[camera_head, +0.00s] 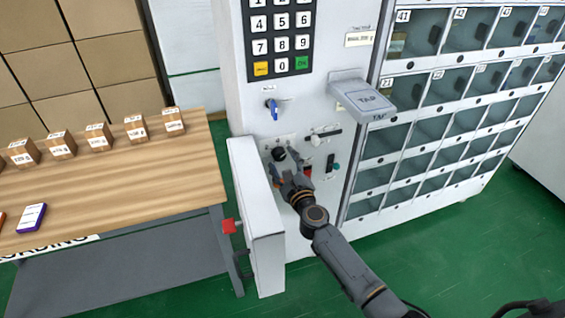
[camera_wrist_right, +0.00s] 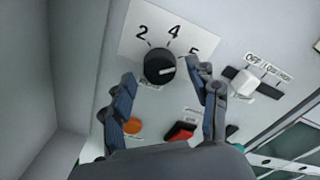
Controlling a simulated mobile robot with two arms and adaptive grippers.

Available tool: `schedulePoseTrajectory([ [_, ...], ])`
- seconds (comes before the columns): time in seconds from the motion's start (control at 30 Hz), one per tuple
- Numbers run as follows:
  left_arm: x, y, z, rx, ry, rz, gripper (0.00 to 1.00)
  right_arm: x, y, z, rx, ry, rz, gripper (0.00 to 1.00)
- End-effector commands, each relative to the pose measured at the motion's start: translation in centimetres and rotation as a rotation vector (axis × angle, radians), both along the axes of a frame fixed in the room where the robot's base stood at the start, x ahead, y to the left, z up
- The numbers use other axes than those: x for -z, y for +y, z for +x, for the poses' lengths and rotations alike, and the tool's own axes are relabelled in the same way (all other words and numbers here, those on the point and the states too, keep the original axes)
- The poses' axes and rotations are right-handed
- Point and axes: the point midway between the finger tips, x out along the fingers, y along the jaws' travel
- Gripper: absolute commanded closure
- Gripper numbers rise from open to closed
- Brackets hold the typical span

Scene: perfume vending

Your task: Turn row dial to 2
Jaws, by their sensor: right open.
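The row dial is a round black knob (camera_wrist_right: 158,66) on a white plate marked 2, 4 and a third number partly hidden by a finger. A pale mark on the knob points right, roughly toward the third number and away from the 2. In the head view the dial (camera_head: 279,153) shows on the machine's lower panel, just beyond my right gripper (camera_head: 287,168). In the wrist view my right gripper (camera_wrist_right: 165,95) is open, with one finger lower left of the knob and the other at its right. I see no clear contact. My left gripper is not in view.
An open white door (camera_head: 262,225) stands close left of my right gripper. A switch (camera_wrist_right: 243,82), an orange button (camera_wrist_right: 132,126) and a red rocker (camera_wrist_right: 181,131) sit near the dial. A blue key (camera_head: 272,108) is above it. A wooden table (camera_head: 130,185) with boxes stands left.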

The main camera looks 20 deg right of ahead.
Motion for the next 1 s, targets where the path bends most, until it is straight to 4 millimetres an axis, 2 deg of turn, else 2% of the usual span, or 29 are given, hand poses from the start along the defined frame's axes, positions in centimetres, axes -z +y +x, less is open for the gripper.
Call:
schedulePoseTrajectory([
  [0.37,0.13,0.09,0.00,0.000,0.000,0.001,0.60,-0.02,0.06,0.65,-0.001,0.001,0.000,0.40],
  [0.63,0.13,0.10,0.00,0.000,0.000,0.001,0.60,-0.02,0.05,0.63,0.000,0.000,0.000,0.93],
  [1.0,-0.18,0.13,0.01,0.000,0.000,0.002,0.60,-0.05,0.05,0.62,0.000,0.000,-0.050,0.95],
])
